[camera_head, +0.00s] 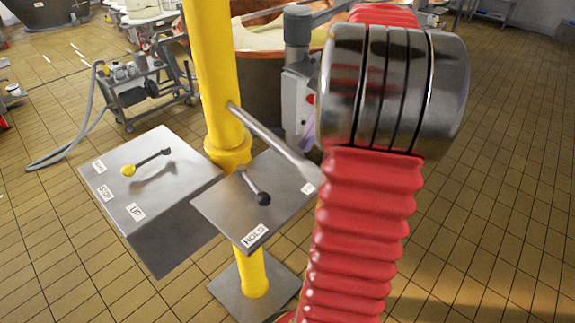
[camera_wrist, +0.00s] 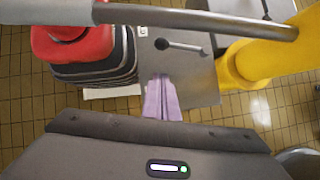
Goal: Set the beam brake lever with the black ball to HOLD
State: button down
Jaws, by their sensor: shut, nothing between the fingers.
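The black-ball lever (camera_head: 263,198) sits on the right-hand grey panel (camera_head: 220,205) of the yellow post. Its ball lies between the HOLD label (camera_head: 255,235) at the front corner and a second label (camera_head: 308,188), too small to read, at the right. In the wrist view the lever's dark ball (camera_wrist: 162,44) points left, with its rod running right. My gripper (camera_wrist: 161,78) shows lavender fingers, shut and empty, over the panel in that view, just below the ball and apart from it. In the head view the fingers are mostly hidden behind my arm.
A grey bar (camera_head: 270,137) runs from the yellow post (camera_head: 213,75) above the panel; it crosses the top of the wrist view (camera_wrist: 200,19). The left panel (camera_head: 175,195) has a yellow-ball lever (camera_head: 128,170) with STOP and UP labels. A wheeled cart (camera_head: 145,90) stands behind.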

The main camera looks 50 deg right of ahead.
send_near(255, 189)
jog(key=s+f, duration=0.2)
jog(key=s+d+f, duration=0.1)
jog(key=s+f, duration=0.1)
jog(key=shift+d+f, duration=0.15)
jog(key=shift+w+a+f, duration=0.2)
jog(key=shift+a+f, duration=0.15)
jog(key=shift+a, duration=0.4)
jog(key=shift+w+a+f, duration=0.2)
jog(key=shift+a+f, duration=0.15)
jog(key=shift+a, duration=0.45)
